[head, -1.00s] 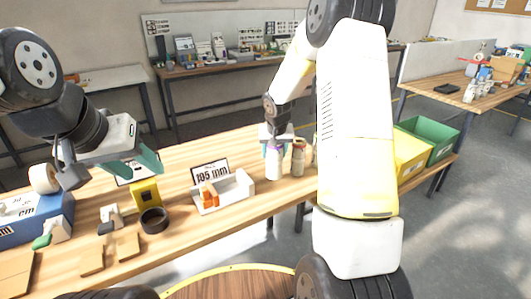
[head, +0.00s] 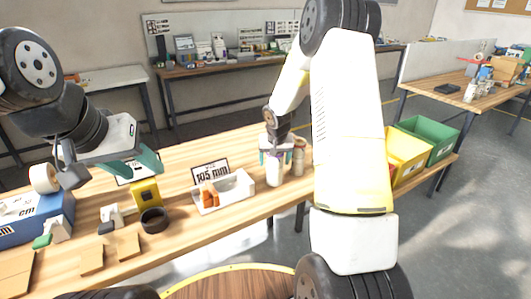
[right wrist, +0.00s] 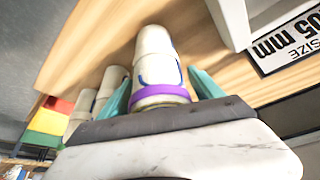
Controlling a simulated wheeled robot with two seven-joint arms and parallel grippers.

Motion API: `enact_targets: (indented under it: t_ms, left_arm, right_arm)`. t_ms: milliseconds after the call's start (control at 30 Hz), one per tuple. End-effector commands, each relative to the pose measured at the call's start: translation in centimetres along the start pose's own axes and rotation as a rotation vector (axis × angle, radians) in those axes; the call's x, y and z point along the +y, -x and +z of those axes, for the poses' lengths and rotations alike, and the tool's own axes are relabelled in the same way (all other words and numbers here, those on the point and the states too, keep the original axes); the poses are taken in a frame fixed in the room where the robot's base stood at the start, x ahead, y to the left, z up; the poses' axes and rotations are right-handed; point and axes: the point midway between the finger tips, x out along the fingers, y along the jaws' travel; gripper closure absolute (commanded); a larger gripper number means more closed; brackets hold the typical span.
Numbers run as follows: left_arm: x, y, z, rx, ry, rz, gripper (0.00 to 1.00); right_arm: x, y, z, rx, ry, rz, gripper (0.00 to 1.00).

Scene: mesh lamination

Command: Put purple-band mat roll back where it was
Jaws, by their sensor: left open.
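The purple-band mat roll (head: 274,173) is a pale, upright cylinder with a purple band near its top. It is at the table's right part, just right of the white 105 mm tray (head: 236,190). My right gripper (head: 275,157) points down over it with a teal finger on each side. My left gripper (head: 120,165) is open and empty above the table's left part.
Other rolls (head: 299,158) stand close to the right of the held one. A 105 mm sign (head: 210,170) stands behind the tray. A black ring (head: 154,220), a yellow block (head: 146,194) and a blue box (head: 35,220) are further left. Yellow (head: 409,158) and green bins (head: 432,138) are at right.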

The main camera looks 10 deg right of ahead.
Motion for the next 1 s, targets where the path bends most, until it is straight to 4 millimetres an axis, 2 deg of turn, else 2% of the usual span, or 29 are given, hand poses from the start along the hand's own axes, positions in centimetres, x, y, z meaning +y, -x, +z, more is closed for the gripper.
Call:
enact_targets:
  t_ms: [267,367,700,1000]
  left_arm:
    - [0.0,0.0,0.0,0.000,0.000,0.000,0.55]
    - [0.0,0.0,0.0,0.000,0.000,0.000,0.55]
    - [0.0,0.0,0.0,0.000,0.000,0.000,0.55]
    - [0.0,0.0,0.0,0.000,0.000,0.000,0.55]
  right_arm:
    - [0.0,0.5,-0.2,0.001,0.000,0.000,0.24]
    - [0.0,1.9,-0.3,0.004,-0.001,0.000,0.24]
    - [0.0,9.0,-0.2,0.004,-0.001,-0.001,0.24]
    - [0.0,12.6,-0.1,0.003,0.001,0.000,0.24]
